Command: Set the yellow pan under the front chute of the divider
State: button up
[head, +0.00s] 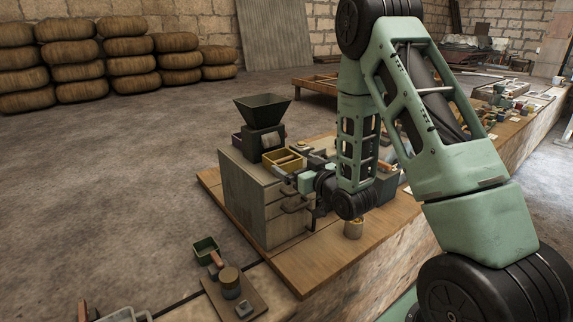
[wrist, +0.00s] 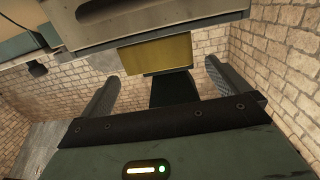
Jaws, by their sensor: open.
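The divider (head: 264,138) is a dark machine with a square hopper on top, standing on a grey cabinet. The yellow pan (head: 284,160) sits at the front of the divider on the cabinet top; whether it is squarely under the front chute cannot be told. In the wrist view the yellow pan (wrist: 155,54) shows ahead of my gripper (wrist: 160,78), with a dark piece, perhaps its handle, between the fingers. The fingers stand apart on either side, with visible gaps to that piece. In the head view my gripper is partly hidden by my wrist.
The cabinet (head: 245,200) has drawer handles facing my arm and stands on a wooden bench (head: 345,262). A green box (head: 206,250) lies at lower left. Stacked sacks (head: 75,70) line the back wall; the floor between is clear.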

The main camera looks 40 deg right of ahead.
jog(key=shift+s+p, duration=1.9)
jog(key=shift+s, duration=0.45)
jog(key=w+a+n+g+y, duration=0.2)
jog(key=a+g, duration=0.3)
jog(key=a, duration=0.7)
jog(key=s+a+r+n+g+y, duration=0.15)
jog(key=s+a+g, duration=0.35)
jog(key=a, duration=0.5)
jog(key=s+a+r+n+g+h, duration=0.1)
jog(key=s+a+r+n+g, duration=0.1)
jog(key=s, duration=1)
jog(key=s+a+r+n+g+h, duration=0.2)
jog(key=s+a+r+g, duration=0.1)
jog(key=s, duration=0.9)
jog(key=shift+s+a+r+g, duration=0.2)
jog(key=shift+a+g, duration=0.7)
jog(key=shift+g, duration=0.3)
